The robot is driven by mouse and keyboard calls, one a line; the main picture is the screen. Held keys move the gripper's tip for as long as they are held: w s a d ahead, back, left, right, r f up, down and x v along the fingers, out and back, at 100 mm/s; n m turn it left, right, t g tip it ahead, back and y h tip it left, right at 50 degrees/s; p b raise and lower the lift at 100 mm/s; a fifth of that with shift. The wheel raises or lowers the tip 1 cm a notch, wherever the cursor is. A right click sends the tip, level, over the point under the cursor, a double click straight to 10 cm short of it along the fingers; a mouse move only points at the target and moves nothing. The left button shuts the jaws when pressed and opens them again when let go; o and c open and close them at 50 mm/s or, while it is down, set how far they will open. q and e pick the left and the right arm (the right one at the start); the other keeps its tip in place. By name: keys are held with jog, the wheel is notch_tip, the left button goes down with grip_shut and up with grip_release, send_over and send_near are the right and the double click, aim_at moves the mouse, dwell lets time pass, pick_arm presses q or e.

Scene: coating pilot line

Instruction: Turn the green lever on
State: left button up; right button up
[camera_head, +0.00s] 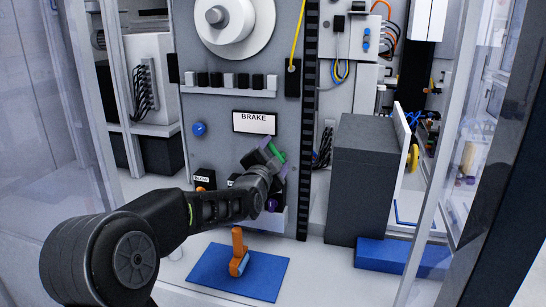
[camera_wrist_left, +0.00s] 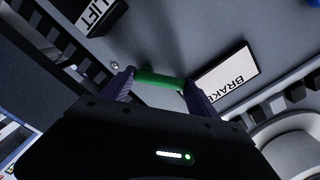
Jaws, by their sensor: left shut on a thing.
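The green lever (camera_head: 277,152) is on the grey machine panel, just below the BRAKE sign (camera_head: 254,122). My left gripper (camera_head: 272,158) has its purple fingers around the lever. In the left wrist view the green lever (camera_wrist_left: 160,80) lies between the two fingertips (camera_wrist_left: 158,84), and the gripper is shut on it. The BRAKE sign (camera_wrist_left: 226,80) shows beside it there. The lever's base is mostly hidden behind the gripper. My right gripper is not in view.
An orange-handled tool (camera_head: 238,252) stands on a blue mat (camera_head: 262,283) below the panel. A dark grey block (camera_head: 362,180) stands to the right, by a blue slab (camera_head: 400,256). A blue knob (camera_head: 199,129) is left of the sign. Framed glass panels flank both sides.

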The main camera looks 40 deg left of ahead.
pick_arm(q)
jog(key=shift+d+m, duration=0.1)
jog(key=shift+m, duration=0.6)
jog(key=o, duration=1.4)
jog(key=shift+c, duration=0.2)
jog(key=shift+s, duration=0.1)
jog(key=v, duration=0.7)
jog(key=shift+s+d+b, duration=0.2)
jog(key=shift+s+b, duration=0.05)
jog(key=shift+b, duration=0.1)
